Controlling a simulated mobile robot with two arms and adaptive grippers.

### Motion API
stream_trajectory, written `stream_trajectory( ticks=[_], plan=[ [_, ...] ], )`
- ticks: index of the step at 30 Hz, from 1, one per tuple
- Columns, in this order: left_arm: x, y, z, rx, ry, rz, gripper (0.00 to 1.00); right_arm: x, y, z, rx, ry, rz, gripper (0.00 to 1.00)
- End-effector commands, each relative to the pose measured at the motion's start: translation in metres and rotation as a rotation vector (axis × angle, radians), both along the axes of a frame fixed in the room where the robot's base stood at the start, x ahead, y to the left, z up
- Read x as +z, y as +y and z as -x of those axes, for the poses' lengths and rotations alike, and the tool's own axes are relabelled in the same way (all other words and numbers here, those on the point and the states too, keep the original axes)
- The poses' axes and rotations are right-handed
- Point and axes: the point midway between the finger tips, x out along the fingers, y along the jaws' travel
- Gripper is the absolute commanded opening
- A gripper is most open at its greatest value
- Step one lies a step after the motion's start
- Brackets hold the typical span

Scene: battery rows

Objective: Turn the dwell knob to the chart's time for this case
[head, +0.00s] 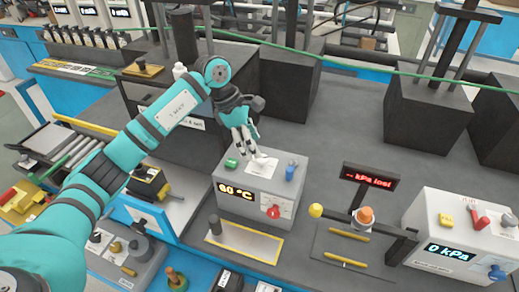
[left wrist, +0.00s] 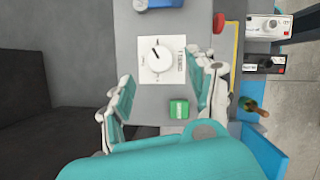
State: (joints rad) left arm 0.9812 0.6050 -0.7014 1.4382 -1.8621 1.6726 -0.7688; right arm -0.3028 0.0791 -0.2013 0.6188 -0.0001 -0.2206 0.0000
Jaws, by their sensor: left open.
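A grey box (head: 240,180) with a lit red-orange temperature display stands on the dark bench. In the head view this dial plate (head: 264,171) is partly behind my left gripper (head: 251,150). The left gripper is open and empty just above the box top. In the left wrist view its fingers (left wrist: 170,75) stand either side of the dial, apart from the knob. No readable time chart shows.
Near the dial are a green block (head: 232,163), a blue part (head: 291,171) and a red knob (head: 273,211) on the box front. To the right stand a red-lettered sign (head: 371,178) and a white unit reading 0 kPa (head: 440,225). Dark blocks (head: 276,85) stand behind.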

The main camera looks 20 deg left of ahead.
Motion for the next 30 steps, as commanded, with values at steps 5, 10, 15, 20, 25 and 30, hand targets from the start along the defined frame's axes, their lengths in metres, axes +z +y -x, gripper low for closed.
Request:
stream_trajectory(
  ticks=[5, 10, 15, 20, 25, 30],
  plan=[
    [-0.027, -0.012, -0.002, 0.001, 0.003, 0.001, 0.58, 0.014, -0.002, -0.002, 0.000, -0.003, 0.002, 0.63],
    [-0.043, -0.018, -0.004, 0.001, 0.001, 0.001, 0.58, 0.018, -0.003, -0.002, 0.000, -0.004, 0.003, 0.63],
    [-0.048, -0.019, -0.005, 0.000, -0.001, 0.002, 0.58, 0.018, -0.003, -0.003, 0.000, -0.005, 0.003, 0.63],
    [-0.048, -0.019, -0.005, 0.000, -0.001, 0.001, 0.58, 0.018, -0.003, -0.004, -0.001, -0.006, 0.003, 0.63],
    [-0.048, -0.019, -0.005, 0.001, -0.001, 0.001, 0.39, 0.018, -0.003, -0.004, -0.001, -0.006, 0.003, 0.63],
    [-0.047, -0.019, -0.005, 0.001, -0.001, 0.001, 0.16, 0.018, -0.002, -0.004, -0.001, -0.006, 0.003, 0.63]
  ],
)
